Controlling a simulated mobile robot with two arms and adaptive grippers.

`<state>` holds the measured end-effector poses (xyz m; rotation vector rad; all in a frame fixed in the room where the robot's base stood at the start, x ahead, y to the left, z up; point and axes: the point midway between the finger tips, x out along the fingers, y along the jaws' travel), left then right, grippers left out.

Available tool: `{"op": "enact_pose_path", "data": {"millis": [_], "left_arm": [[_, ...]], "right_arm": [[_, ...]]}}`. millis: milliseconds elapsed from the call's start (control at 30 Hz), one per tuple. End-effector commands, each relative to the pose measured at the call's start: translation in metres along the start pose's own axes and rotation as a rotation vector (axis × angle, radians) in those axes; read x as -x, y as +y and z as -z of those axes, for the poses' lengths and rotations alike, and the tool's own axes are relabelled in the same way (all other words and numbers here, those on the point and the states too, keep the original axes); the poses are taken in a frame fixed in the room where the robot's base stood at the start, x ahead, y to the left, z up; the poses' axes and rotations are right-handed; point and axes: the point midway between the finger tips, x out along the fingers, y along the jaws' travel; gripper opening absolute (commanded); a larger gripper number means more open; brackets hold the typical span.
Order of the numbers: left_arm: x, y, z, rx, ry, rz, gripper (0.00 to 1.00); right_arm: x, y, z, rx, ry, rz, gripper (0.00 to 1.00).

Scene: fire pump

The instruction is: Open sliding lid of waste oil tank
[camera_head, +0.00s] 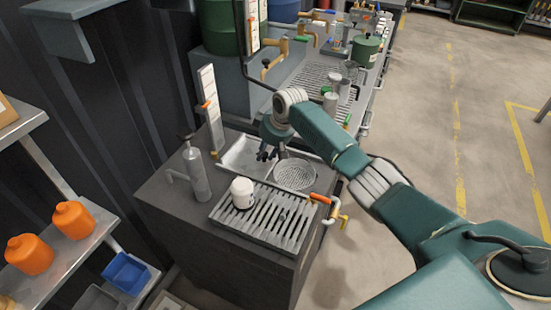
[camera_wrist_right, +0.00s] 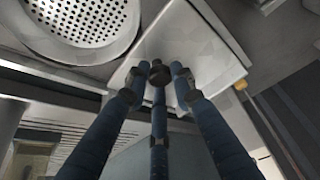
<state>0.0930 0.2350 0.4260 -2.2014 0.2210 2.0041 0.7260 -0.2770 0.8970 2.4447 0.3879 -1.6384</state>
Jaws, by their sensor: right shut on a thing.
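The waste oil tank is a dark grey cabinet (camera_head: 180,210) in the head view. A round perforated strainer (camera_head: 294,176) shows uncovered in its top, and also at the upper left of the right wrist view (camera_wrist_right: 85,22). A pale metal plate, which looks like the sliding lid (camera_head: 238,156), lies left of the strainer, partly hidden behind my right gripper (camera_head: 270,154). In the right wrist view, the three fingers of the gripper (camera_wrist_right: 160,78) close around a small dark knob on the pale plate (camera_wrist_right: 205,45). My left gripper is out of view.
A slatted grate (camera_head: 265,228) with a white canister (camera_head: 242,192) is at the tank's front. A grey pump bottle (camera_head: 196,175) stands left, and an orange-handled tap (camera_head: 322,200) juts out right. A shelf with orange jugs (camera_head: 74,219) is at left. Floor at right is clear.

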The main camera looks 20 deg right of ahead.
Motion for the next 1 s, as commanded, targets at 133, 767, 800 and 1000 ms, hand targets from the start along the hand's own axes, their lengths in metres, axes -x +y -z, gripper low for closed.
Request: {"op": "enact_pose_path", "data": {"millis": [133,767,800,1000], "left_arm": [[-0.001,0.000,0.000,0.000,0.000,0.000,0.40],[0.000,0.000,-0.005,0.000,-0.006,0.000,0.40],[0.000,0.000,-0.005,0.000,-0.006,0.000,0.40],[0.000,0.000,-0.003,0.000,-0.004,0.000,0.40]], "right_arm": [[0.003,0.002,0.006,0.001,0.010,-0.006,0.00],[0.002,0.001,0.003,0.001,0.004,-0.003,0.43],[0.003,0.001,0.003,0.001,0.004,-0.002,0.43],[0.025,0.002,0.003,0.002,0.006,-0.004,0.43]]}}
